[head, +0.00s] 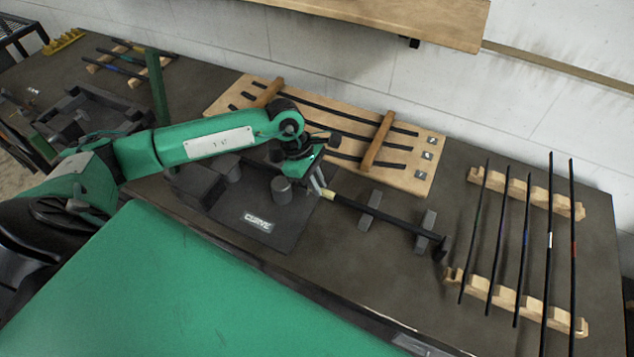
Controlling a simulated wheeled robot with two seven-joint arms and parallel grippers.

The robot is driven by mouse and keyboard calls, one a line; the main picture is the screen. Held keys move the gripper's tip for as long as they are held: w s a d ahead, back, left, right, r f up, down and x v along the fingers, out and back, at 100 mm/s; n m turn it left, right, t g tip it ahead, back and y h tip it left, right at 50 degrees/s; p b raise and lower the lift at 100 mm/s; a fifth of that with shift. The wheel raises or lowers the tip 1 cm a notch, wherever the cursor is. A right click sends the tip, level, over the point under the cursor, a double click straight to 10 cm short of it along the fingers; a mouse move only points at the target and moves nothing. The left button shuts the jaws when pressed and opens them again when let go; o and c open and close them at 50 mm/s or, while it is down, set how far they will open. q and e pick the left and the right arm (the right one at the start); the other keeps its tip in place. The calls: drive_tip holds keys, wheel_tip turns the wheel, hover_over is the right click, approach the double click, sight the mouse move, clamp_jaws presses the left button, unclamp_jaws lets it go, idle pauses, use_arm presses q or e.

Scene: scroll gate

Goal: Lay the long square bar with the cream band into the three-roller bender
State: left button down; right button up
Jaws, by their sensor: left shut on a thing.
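The three-roller bender appears to be the dark base plate (262,238) labelled CURVE, with grey rollers (283,191) on it; my left arm hides part of it. The rod slants right across two grey blocks and ends at a dark, head-like piece. A long bar with a whitish band (550,240), perhaps the cream one, lies across the right rack. My right gripper is not in view.
The wooden rack (505,299) at right holds several dark bars with coloured bands. Grey blocks (370,211) stand under the rod. A wooden board (425,178) with dark strips lies behind. A dark fixture (92,118) is at left. The green surface (190,290) in front is bare.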

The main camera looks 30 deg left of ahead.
use_arm(q)
drive_tip(key=shift+f+b, duration=0.15)
drive_tip(key=shift+b, duration=0.15)
idle(0.5)
drive_tip(key=c, duration=1.4)
unclamp_jaws()
drive_tip(key=shift+o, duration=0.2)
drive_tip(key=b+v, duration=0.3)
drive_tip(key=v, duration=1)
drive_tip(key=shift+r+b, duration=0.35)
drive_tip(key=shift+r, duration=0.05)
drive_tip(key=shift+s+f, duration=0.1)
drive_tip(key=shift+s, duration=0.05)
